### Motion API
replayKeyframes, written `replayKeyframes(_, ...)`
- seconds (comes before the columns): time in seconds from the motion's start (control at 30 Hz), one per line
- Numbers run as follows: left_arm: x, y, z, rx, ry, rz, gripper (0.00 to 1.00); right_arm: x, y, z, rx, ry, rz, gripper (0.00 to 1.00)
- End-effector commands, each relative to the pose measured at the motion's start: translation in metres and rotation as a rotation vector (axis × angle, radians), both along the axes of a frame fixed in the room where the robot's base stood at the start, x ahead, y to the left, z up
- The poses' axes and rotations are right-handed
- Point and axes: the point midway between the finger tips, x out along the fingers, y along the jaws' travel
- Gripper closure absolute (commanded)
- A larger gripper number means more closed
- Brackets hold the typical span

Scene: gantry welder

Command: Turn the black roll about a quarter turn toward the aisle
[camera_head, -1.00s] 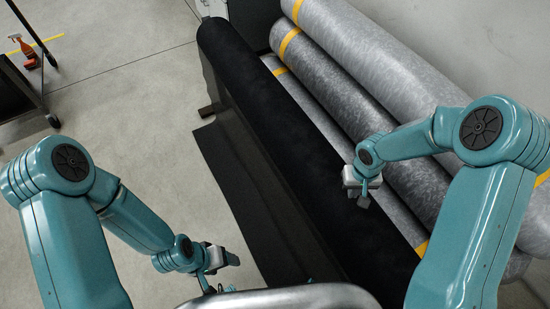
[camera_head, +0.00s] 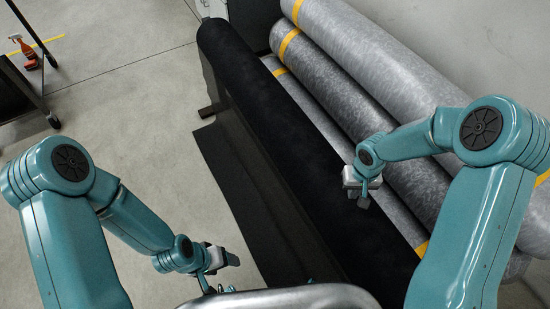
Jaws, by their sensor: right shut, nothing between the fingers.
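The black roll (camera_head: 275,125) runs from the upper middle down to the lower right. A loose black flap (camera_head: 240,180) hangs from its left side and spreads onto the floor. My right gripper (camera_head: 359,198) is shut and empty at the roll's right side, over its lower half; I cannot tell whether it touches the roll. My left gripper (camera_head: 232,260) is low at the left of the flap, over the floor and apart from the roll; its fingers are too small to judge.
Several grey rolls with yellow bands (camera_head: 345,85) lie stacked to the right of the black roll, against a wall. Open floor (camera_head: 130,110) lies left of the flap. A metal rail (camera_head: 290,298) crosses the bottom.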

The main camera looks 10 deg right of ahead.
Motion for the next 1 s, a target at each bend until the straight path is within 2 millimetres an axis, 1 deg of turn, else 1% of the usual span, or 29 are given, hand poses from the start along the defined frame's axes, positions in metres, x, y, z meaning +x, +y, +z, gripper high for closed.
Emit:
replayKeyframes(0.5,0.0,0.0,-0.001,0.0,0.0,0.0,0.33,0.0,0.0,-0.001,0.0,0.0,0.0,1.0)
replayKeyframes(1.0,0.0,0.0,-0.011,0.0,0.0,0.0,0.33,0.0,0.0,-0.009,0.0,0.0,0.0,1.0)
